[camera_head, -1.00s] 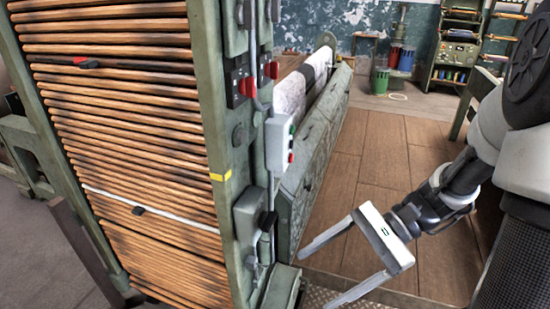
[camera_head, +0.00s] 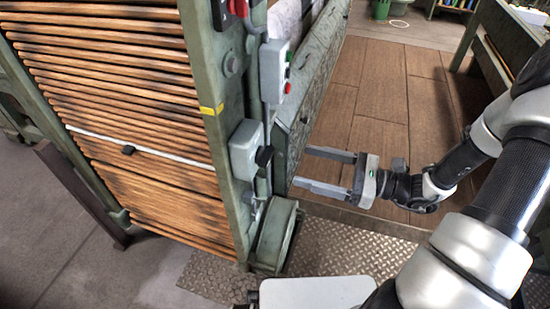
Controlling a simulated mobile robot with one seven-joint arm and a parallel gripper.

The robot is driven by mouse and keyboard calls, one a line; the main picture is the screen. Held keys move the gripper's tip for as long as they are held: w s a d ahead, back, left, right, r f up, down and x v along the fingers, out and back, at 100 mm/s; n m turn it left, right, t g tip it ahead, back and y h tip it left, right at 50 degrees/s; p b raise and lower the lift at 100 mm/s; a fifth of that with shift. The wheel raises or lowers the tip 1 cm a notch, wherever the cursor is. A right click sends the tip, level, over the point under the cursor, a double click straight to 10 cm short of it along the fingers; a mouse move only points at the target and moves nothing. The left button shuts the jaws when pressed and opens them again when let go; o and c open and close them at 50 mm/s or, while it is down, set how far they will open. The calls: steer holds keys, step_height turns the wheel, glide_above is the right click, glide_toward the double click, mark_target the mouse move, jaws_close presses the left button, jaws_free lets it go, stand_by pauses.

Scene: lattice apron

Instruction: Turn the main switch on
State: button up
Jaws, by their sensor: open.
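A grey switch box (camera_head: 242,151) with a black handle (camera_head: 264,156) is mounted low on the green machine post. Above it is a light grey control box (camera_head: 272,72) with a green and a red button. At the top edge, a dark switch (camera_head: 220,13) with a red handle (camera_head: 239,8) is partly cut off. I cannot tell from any label which one is the main switch. My gripper (camera_head: 302,167) is open and empty, with its fingers pointing left. It is to the right of the grey switch box, and a gap shows between them in the picture.
The green post (camera_head: 215,120) carries a rack of wooden slats (camera_head: 120,75) on its left. A green beam (camera_head: 315,85) runs back behind the control box. A green block (camera_head: 275,235) stands at the post's foot on metal plate. The wooden floor (camera_head: 375,95) is open to the right.

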mark_target(271, 156)
steer(key=b+x, duration=0.1)
steer(key=x, duration=0.8)
steer(key=shift+a, duration=0.2)
steer(key=c, duration=1)
steer(key=shift+c, duration=0.2)
